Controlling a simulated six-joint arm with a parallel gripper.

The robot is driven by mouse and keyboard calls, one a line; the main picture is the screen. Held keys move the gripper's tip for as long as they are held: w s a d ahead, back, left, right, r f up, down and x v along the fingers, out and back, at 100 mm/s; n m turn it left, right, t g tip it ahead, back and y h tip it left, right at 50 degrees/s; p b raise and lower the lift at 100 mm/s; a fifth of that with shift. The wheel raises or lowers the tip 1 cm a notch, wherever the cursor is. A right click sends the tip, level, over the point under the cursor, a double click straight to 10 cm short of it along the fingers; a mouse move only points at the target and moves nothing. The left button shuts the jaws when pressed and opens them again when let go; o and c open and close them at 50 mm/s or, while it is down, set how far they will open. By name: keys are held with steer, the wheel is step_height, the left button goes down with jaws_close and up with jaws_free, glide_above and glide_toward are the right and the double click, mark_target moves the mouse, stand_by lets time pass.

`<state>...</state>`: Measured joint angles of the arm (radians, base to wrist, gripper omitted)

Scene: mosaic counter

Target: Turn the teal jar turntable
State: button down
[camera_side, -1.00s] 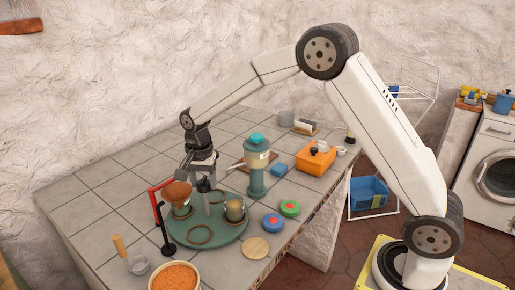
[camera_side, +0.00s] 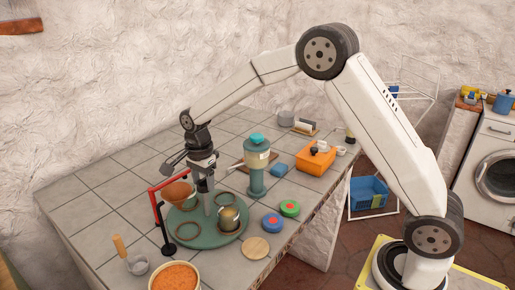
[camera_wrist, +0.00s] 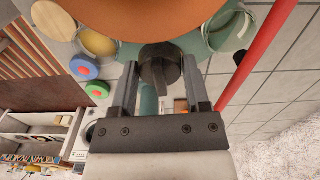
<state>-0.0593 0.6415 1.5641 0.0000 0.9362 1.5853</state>
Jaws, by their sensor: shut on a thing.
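The round teal turntable (camera_side: 205,240) lies near the counter's front edge, with flat brown rings (camera_side: 187,230) on its top. A brass-coloured jar (camera_side: 229,219) stands upright on its front right part. My gripper (camera_side: 206,184) points down over the middle of the turntable, shut on the dark knob (camera_wrist: 158,66) of the grey centre post (camera_side: 207,203). The knob sits between both fingers in the wrist view. An orange funnel (camera_side: 178,192) hangs over the turntable's left back part and hides what is under it. It fills the top of the wrist view (camera_wrist: 150,18).
A red arm (camera_side: 154,200) on a black stand (camera_side: 167,244) stands close left. A teal dispenser (camera_side: 257,178) is behind right. Blue (camera_side: 272,223) and green (camera_side: 290,208) discs and a wooden disc (camera_side: 255,248) lie right. An orange-filled tub (camera_side: 175,277) stands in front.

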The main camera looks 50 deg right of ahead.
steer(key=shift+m, duration=0.3)
stand_by(0.4)
steer(key=shift+c, duration=1.7)
jaws_free()
steer(key=shift+r, duration=3.95)
